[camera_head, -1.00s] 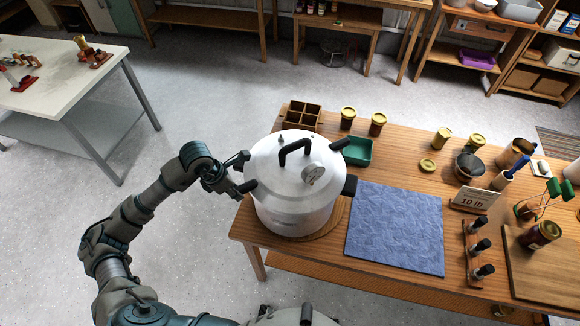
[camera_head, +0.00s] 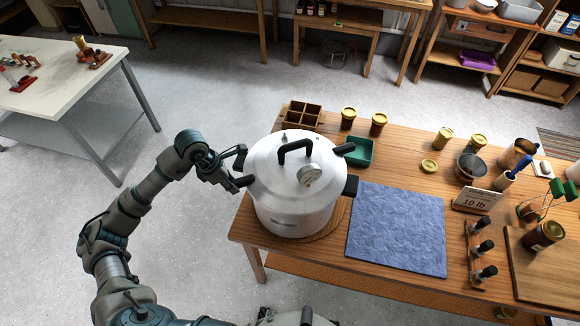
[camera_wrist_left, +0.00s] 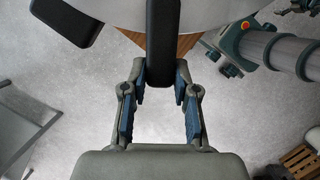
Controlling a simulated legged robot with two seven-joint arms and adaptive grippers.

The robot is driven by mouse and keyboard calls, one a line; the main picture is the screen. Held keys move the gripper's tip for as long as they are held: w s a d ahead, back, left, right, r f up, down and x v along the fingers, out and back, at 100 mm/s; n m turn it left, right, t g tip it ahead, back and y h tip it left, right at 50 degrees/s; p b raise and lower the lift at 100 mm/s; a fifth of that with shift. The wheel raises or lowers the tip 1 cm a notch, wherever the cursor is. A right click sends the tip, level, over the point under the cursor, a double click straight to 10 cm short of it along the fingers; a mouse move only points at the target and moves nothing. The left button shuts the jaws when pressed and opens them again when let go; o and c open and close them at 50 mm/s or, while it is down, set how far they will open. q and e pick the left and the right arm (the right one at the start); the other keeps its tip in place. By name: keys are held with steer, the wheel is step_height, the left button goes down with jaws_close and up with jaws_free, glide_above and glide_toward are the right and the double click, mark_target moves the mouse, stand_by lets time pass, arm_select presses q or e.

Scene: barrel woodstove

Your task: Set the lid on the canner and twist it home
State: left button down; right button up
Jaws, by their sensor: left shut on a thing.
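The canner (camera_head: 295,218) is a large silver pot standing on the left of the wooden table. Its silver lid (camera_head: 270,165) sits on top, with a black arched handle (camera_head: 294,145) and a dial gauge (camera_head: 309,175). One black lid side handle (camera_head: 345,148) points to the upper right, above and apart in angle from the canner's right handle (camera_head: 351,186). My left gripper (camera_head: 228,184) is shut on the opposite lid side handle (camera_wrist_left: 164,45), whose end lies between the fingers in the left wrist view. The canner's left handle (camera_wrist_left: 66,18) is beside it. My right gripper is out of view.
A blue cloth (camera_head: 396,228) lies right of the canner. A green tray (camera_head: 358,152), wooden divided box (camera_head: 302,116) and lidded jars (camera_head: 378,124) stand behind it. A sign (camera_head: 475,200) and bottle rack (camera_head: 478,246) are farther right.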

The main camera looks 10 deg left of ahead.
arm_select(q)
steer(key=shift+w, duration=0.15)
steer(key=shift+w+a+m+b, duration=0.25)
steer(key=shift+w+a+m, duration=0.15)
steer(key=shift+w, duration=0.2)
steer(key=shift+w+a+m+b, duration=0.3)
steer(key=shift+w+m, duration=0.1)
steer(key=shift+w, duration=0.2)
steer(key=shift+r, duration=0.1)
steer(key=shift+w+a+m+g+b, duration=0.15)
steer(key=shift+w+a+m+g, duration=0.2)
steer(key=shift+w, duration=0.35)
steer(key=shift+w+a+m+g+b, duration=0.1)
steer(key=shift+w+a+m+b, duration=0.05)
steer(key=shift+w+m, duration=0.4)
steer(key=shift+w, duration=0.1)
steer(key=shift+w+h, duration=0.15)
steer(key=shift+h, duration=0.15)
steer(key=shift+w+a+m+b, duration=0.15)
steer(key=shift+w+m, duration=0.2)
steer(key=shift+w, duration=0.3)
steer(key=shift+w+a+m+b, duration=0.15)
steer(key=shift+w+m, duration=0.2)
steer(key=shift+w, duration=0.3)
